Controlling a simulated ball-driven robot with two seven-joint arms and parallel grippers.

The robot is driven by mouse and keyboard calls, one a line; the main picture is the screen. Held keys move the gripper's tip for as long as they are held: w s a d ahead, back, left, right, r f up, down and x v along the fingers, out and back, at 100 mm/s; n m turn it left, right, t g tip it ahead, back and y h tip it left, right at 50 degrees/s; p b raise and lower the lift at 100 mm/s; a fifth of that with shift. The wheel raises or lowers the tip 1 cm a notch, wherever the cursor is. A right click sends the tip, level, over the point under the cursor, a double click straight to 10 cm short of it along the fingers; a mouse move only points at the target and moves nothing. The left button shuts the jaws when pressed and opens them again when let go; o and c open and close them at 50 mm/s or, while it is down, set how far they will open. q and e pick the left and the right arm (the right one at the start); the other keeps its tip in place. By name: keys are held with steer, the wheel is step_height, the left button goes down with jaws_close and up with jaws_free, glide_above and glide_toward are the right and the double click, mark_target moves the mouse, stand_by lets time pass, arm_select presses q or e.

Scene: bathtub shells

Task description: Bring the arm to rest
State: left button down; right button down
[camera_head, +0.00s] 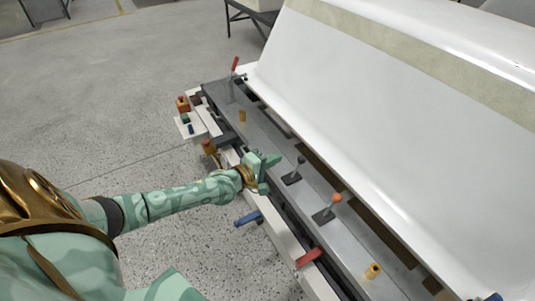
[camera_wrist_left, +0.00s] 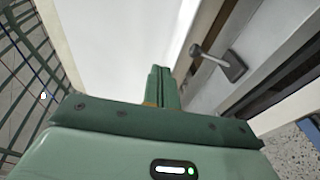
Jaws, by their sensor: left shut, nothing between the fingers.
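My left arm reaches in from the left in the head view. Its green gripper (camera_head: 268,170) is over the near edge of the long grey fixture (camera_head: 262,137). In the left wrist view the gripper's fingers (camera_wrist_left: 161,88) are together, with nothing held between them. A small lever with a dark base (camera_wrist_left: 232,66) is to the right of the fingers there. It also shows just right of the gripper in the head view (camera_head: 292,177). My right gripper does not show.
A large white bathtub shell (camera_head: 385,110) leans behind the fixture. Red-handled clamps (camera_head: 308,257), a blue handle (camera_head: 248,219) and an orange-knobbed lever (camera_head: 337,198) stick out along the fixture. Open speckled floor (camera_head: 110,110) lies to the left.

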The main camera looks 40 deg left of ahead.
arm_select(q)
steer(key=shift+s+r, duration=0.35)
steer(key=shift+s, duration=0.15)
